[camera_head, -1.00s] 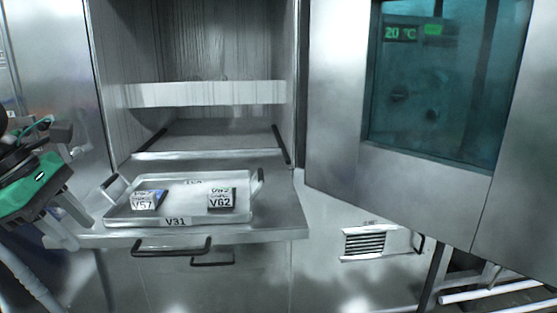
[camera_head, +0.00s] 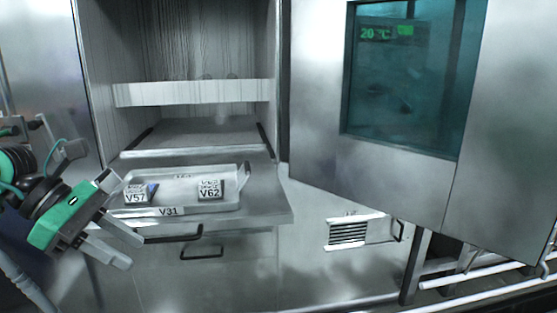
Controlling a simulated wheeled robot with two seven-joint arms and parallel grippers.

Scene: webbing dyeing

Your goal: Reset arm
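My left gripper (camera_head: 134,251), green and black with light grey fingers, is at the lower left, in front of the tray's left end. Its two fingers are apart, with nothing seen between them. The metal tray (camera_head: 169,211), labelled V31, rests flat on the pulled-out shelf of the steel cabinet. It holds two small labelled blocks, V57 (camera_head: 136,195) at left and V62 (camera_head: 210,189) at right. The gripper partly covers the tray's left end, and I cannot tell if they touch. My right gripper is out of view.
The cabinet door (camera_head: 330,178) stands open on the right, with a teal window (camera_head: 405,85) and a green 20 °C display (camera_head: 375,33). Dark handles (camera_head: 202,252) sit below the shelf. A vent (camera_head: 348,232) and white rails (camera_head: 470,280) are at lower right.

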